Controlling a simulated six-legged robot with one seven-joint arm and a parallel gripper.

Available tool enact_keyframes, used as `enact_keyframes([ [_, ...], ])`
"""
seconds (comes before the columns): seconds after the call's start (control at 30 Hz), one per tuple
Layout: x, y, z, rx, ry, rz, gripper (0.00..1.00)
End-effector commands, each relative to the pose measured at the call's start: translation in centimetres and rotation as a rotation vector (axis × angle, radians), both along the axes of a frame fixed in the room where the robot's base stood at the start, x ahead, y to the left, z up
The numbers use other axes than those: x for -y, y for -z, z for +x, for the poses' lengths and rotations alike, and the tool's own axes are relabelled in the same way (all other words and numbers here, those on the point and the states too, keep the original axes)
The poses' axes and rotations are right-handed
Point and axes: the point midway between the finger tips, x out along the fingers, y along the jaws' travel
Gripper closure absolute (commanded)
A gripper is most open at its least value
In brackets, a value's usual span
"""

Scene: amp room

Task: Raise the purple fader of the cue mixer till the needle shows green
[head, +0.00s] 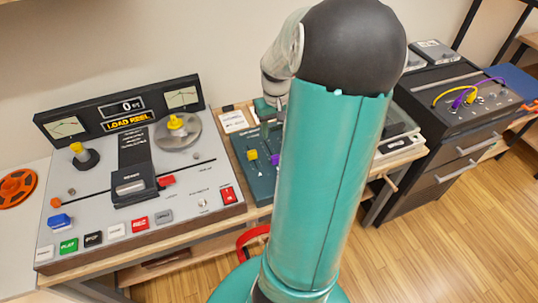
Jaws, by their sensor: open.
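The cue mixer (258,178) is a teal panel on the bench, just right of the tape machine. My own arm covers its right part. A yellow fader cap (251,155) shows on it, and the purple fader (277,159) shows right of that, at the arm's edge. No needle of the mixer is visible; that part may be behind my arm.
A tape machine (190,185) with two meters, a "LOAD REEL" display and coloured buttons stands left. An orange reel (17,187) lies at far left. A white card (234,121) is behind the mixer. A black patch unit (470,98) with cables stands right. Wooden floor is clear at right.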

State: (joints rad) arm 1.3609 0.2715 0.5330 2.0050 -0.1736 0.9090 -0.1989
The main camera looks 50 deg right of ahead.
Motion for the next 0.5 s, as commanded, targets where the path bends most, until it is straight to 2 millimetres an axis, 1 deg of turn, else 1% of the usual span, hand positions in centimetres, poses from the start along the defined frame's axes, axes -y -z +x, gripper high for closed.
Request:
enact_keyframes([
  [0.17, 0.1, 3.3, -0.3, -0.003, 0.002, 0.005, 0.51],
  [0.5, -0.1, 9.8, 0.0, 0.0, -0.002, 0.004, 0.51],
])
